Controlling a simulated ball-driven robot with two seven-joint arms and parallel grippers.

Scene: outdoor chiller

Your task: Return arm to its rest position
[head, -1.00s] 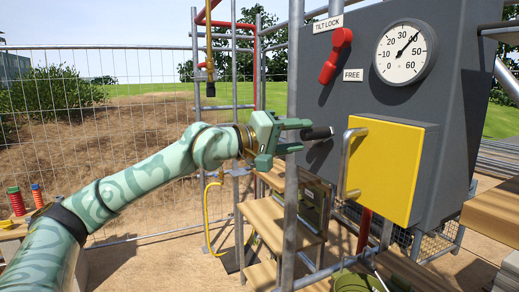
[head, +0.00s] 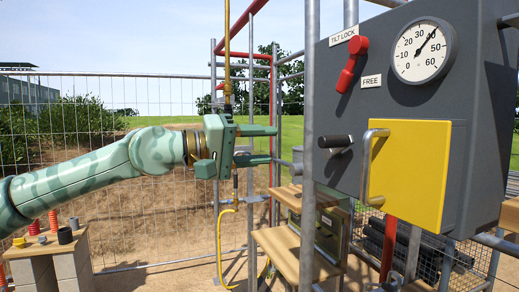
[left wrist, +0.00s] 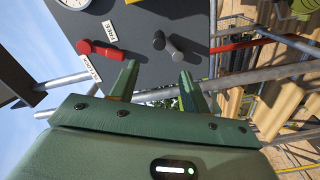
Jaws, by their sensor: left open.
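My left gripper (head: 262,145) is open and empty in the head view, its two green fingers pointing right. It is to the left of the grey control box (head: 340,104) and apart from it. In the left wrist view the fingers (left wrist: 157,88) stand apart with nothing between them. A red lever (head: 352,64) sits between the TILT LOCK and FREE labels. My right gripper is in neither view.
A grey upright pole (head: 310,140) stands between my gripper and the box. A yellow door (head: 415,170) with a metal handle and a round gauge (head: 423,51) are on the box. Wooden shelves (head: 280,250) stand below. A wire fence (head: 110,170) runs behind.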

